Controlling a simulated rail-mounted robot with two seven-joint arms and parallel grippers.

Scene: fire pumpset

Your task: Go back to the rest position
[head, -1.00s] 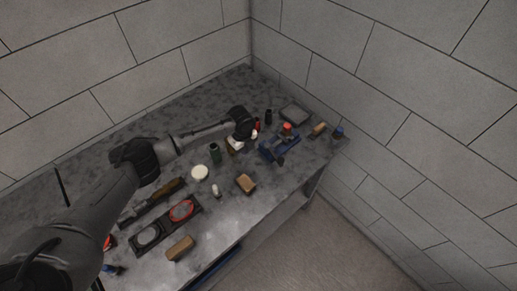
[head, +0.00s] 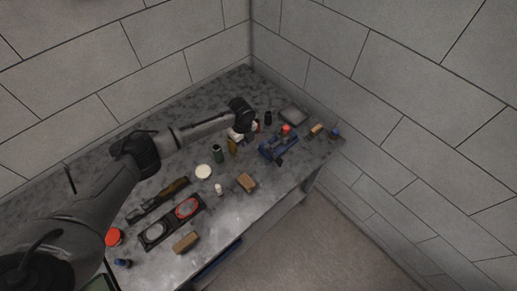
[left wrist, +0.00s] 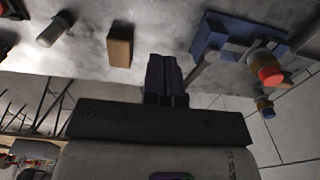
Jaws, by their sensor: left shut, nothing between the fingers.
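My left arm reaches in from the left over the workbench (head: 262,184). My left gripper (head: 243,112) is above the back part of the bench, its fingertips hard to make out in the head view. In the left wrist view its two dark fingers (left wrist: 164,78) are shut together with nothing between them. My right gripper is not in view.
A black tray (head: 158,234) lies at the front left. Block walls close off the back and right; the floor in front is clear.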

